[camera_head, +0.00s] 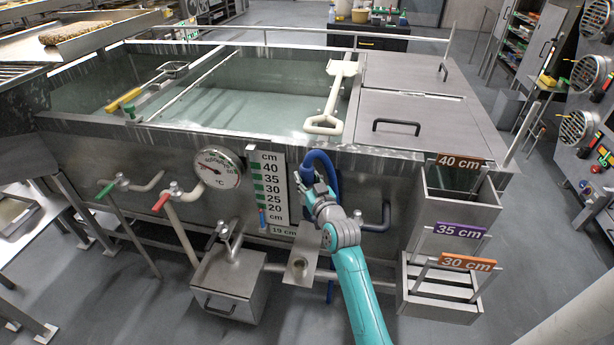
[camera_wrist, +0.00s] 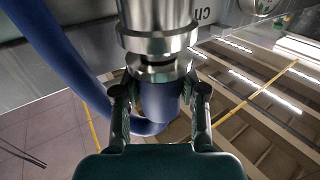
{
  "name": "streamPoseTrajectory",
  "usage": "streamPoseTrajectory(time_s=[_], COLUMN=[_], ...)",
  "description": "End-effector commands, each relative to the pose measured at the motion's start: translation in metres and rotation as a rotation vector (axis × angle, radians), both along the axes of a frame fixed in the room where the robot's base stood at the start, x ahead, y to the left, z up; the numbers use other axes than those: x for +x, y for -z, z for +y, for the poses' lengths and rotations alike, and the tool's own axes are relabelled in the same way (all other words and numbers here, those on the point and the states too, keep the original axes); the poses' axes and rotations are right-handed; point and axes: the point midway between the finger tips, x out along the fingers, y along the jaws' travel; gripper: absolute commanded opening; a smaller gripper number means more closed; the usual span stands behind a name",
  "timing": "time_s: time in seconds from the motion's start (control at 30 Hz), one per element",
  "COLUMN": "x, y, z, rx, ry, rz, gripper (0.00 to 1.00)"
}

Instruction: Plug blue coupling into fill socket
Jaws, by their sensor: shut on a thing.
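My gripper (camera_head: 318,196) is in front of the steel tank's front wall, just right of the level scale. In the wrist view my gripper (camera_wrist: 160,92) is shut on the blue coupling (camera_wrist: 160,103), with one finger on each side. The coupling's metal collar (camera_wrist: 158,69) lies directly in line with the wide metal fill socket (camera_wrist: 156,22) and appears to meet it. I cannot tell whether it is seated inside. The blue hose (camera_head: 335,175) arches beside my gripper; in the wrist view it curves down the left (camera_wrist: 60,60). In the head view the coupling and socket are hidden by my gripper.
The level scale (camera_head: 272,190) and round thermometer (camera_head: 216,168) are on the wall to the left. A green-handled valve (camera_head: 107,189) and red-handled valve (camera_head: 161,202) stand further left. A steel rack with 40, 35 and 30 cm tags (camera_head: 458,214) is at right. A lidded box (camera_head: 228,272) sits below.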

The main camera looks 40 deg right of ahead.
Motion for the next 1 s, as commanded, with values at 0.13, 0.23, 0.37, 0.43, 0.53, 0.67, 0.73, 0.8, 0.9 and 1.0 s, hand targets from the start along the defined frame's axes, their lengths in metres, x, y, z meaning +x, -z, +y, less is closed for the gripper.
streamPoseTrajectory(time_s=[0.13, 0.23, 0.37, 0.43, 0.53, 0.67, 0.73, 0.8, 0.9, 1.0], x=[0.0, 0.0, 0.0, 0.0, 0.0, 0.0, 0.0, 0.0, 0.0, -0.001], y=[0.002, 0.004, 0.007, 0.009, 0.011, 0.012, 0.012, 0.012, 0.012, 0.013], z=[0.0, 0.0, 0.0, 0.0, 0.0, 0.0, 0.0, 0.0, 0.0, 0.0], rx=[-0.002, -0.002, -0.002, -0.001, 0.0, -0.001, 0.0, 0.0, 0.0, 0.0], ry=[0.0, 0.001, 0.001, 0.001, 0.001, 0.001, 0.001, 0.001, 0.001, 0.001], rz=[-0.002, -0.002, -0.002, -0.001, -0.001, -0.002, -0.001, -0.001, -0.001, 0.001], gripper=[0.0, 0.0, 0.0, 0.0, 0.0, 0.61, 0.71, 0.71, 0.71, 0.71])
